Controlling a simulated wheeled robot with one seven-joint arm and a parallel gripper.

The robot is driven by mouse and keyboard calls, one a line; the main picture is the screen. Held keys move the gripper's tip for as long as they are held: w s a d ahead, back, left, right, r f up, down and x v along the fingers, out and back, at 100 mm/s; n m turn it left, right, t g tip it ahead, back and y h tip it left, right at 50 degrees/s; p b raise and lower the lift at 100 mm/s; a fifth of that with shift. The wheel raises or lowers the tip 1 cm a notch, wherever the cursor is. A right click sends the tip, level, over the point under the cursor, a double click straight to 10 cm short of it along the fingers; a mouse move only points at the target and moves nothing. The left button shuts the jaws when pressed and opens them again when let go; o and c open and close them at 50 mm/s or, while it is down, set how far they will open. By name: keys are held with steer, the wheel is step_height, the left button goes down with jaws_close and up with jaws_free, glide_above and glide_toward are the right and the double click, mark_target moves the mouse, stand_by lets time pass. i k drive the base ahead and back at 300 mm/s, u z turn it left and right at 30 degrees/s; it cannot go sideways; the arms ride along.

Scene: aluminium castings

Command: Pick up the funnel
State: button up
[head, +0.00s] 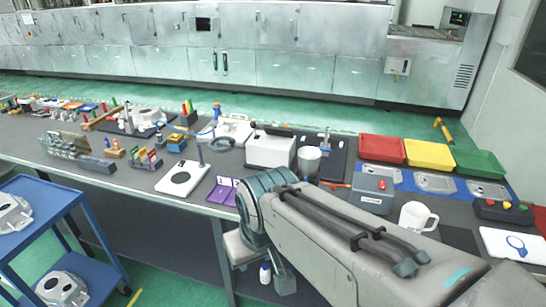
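I cannot make out a funnel for certain in the head view. A pale grey, cup-like vessel (309,162) stands upright on the bench, just behind my arm; its shape is too small to tell more. My arm reaches in from the lower right and bends down at the bench's front edge. My gripper's fingers do not show, so neither their opening nor anything between them can be seen.
The long dark bench (150,187) is crowded. Near my arm are a white box (270,150), a grey box (372,192) and a white mug (417,216). Red (382,148), yellow (429,154) and green (479,162) trays stand behind. A blue cart (48,210) is at left.

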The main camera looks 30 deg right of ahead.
mark_target(309, 157)
steer(key=z, duration=0.2)
steer(key=i, duration=1)
steer(key=z, duration=0.7)
